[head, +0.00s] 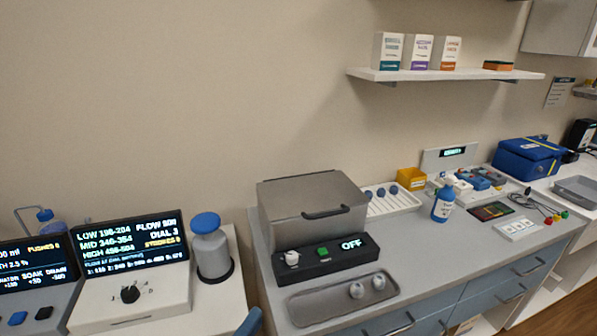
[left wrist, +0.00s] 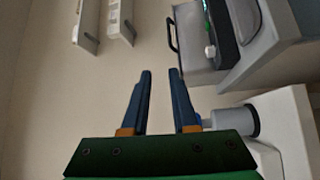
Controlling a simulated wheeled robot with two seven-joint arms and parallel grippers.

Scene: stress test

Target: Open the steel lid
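The steel lid (head: 312,193) is the grey top of a box on the counter. It is shut, with a dark bar handle (head: 326,213) on its front side. The box's grey body shows in the left wrist view (left wrist: 190,38) at upper right, with the handle (left wrist: 172,36) at its left. My left gripper (left wrist: 160,75) has two blue fingers spread apart with nothing between them, clear of the lid. In the head view only a small blue tip (head: 251,322), apparently of it, shows at the bottom edge. My right gripper is not in view.
A black panel (head: 328,256) reading OFF stands before the box, and a grey tray (head: 318,311) with two whitish knobs lies in front. A blue-capped grey jar (head: 211,250) and a display console (head: 130,270) stand left. A white rack (head: 394,203) and blue bottle (head: 443,206) stand right.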

